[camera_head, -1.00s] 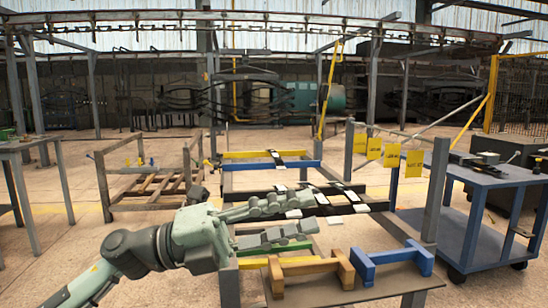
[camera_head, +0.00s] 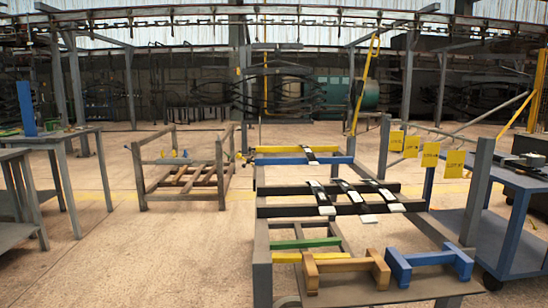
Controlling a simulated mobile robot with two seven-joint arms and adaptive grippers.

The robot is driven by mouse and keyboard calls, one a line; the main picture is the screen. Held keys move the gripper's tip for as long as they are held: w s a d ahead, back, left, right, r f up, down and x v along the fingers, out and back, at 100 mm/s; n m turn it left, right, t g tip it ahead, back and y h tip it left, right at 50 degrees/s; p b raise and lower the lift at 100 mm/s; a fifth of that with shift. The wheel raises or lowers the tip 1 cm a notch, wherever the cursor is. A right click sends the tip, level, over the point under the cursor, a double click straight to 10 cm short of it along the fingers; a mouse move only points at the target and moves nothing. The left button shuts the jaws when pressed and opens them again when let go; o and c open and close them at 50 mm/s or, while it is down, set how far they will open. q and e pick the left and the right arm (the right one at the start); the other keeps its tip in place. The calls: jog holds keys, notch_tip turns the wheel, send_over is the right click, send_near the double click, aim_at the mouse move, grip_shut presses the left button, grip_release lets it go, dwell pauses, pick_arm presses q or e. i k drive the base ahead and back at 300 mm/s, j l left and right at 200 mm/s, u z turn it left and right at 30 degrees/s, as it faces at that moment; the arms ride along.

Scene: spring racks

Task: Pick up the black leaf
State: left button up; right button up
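Several dark strips with white ends lie across black crossbars of the rack. I see a left strip (camera_head: 321,197), a middle strip (camera_head: 352,190) and a right strip (camera_head: 379,189). Another short black strip (camera_head: 310,155) lies across the yellow and blue bars farther back. I cannot tell which of these is the black leaf. Neither of my grippers is in view.
A wooden block (camera_head: 345,269) and a blue block (camera_head: 429,262) stand at the rack's front (camera_head: 262,245). Yellow tags (camera_head: 430,154) hang at its right. A blue cart (camera_head: 522,205) stands right, an open frame (camera_head: 143,185) and tables (camera_head: 62,138) left. The floor (camera_head: 150,255) between is clear.

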aim_at(313, 161)
jog(key=j+u, duration=0.1)
jog(key=u, duration=1.55)
jog(key=i+z, duration=0.1)
jog(key=i, duration=0.6)
jog(key=i+j+z, duration=0.1)
jog(key=i, duration=0.6)
jog(key=i+z, duration=0.3)
jog(key=i, duration=0.2)
jog(key=i+z, duration=0.25)
jog(key=i, duration=0.25)
jog(key=i+j+z, duration=0.3)
jog(key=i, duration=0.15)
jog(key=i+z, duration=0.45)
jog(key=i, duration=1.15)
jog(key=i+u, duration=0.3)
jog(key=i, duration=0.5)
jog(key=i+l+u, duration=0.1)
jog(key=i+u, duration=0.2)
jog(key=i, duration=0.5)
jog(key=i+j+z, duration=0.15)
jog(key=i, duration=0.3)
jog(key=i+z, duration=0.1)
jog(key=i, duration=0.3)
jog(key=i+j+z, duration=0.15)
jog(key=i, duration=0.25)
jog(key=z, duration=3.6)
